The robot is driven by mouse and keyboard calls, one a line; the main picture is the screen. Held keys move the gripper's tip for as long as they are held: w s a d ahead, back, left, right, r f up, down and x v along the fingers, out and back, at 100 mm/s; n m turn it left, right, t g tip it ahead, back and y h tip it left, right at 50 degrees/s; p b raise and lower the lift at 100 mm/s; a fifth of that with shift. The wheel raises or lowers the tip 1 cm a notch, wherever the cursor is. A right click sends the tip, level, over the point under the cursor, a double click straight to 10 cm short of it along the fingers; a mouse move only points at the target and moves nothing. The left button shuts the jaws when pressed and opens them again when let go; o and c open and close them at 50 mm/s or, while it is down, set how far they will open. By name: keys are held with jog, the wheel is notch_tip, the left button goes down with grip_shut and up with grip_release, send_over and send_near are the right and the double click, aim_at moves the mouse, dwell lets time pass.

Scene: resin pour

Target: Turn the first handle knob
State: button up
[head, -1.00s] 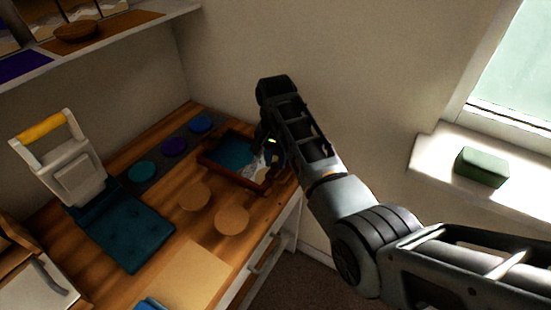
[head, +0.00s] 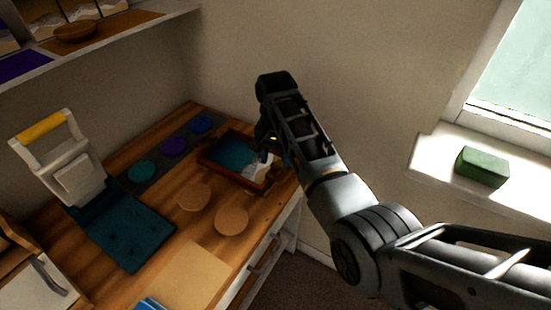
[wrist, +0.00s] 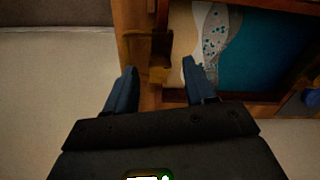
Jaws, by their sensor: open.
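A brown-framed tray (head: 207,163) with a blue and sandy resin picture inside lies on the wooden worktop, and its frame also shows in the wrist view (wrist: 261,108). A small brown piece that looks like the handle knob (wrist: 158,75) sits at the frame's side in the wrist view. My gripper (wrist: 160,72) is open, with one blue finger on each side of this piece. I cannot tell whether the fingers touch it. In the head view my gripper is at the tray's right end, and the arm hides the knob.
Two round wooden discs (head: 232,221) lie in front of the tray. Coloured pots (head: 174,147) stand in a row behind it. A white press with a yellow handle (head: 42,129) stands at left. The wall is close behind; a green block (head: 482,167) sits on the windowsill.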

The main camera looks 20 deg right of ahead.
aim_at(276, 164)
notch_tip(276, 164, up, 7)
jog(key=shift+b, duration=0.4)
jog(key=shift+s+f, duration=0.1)
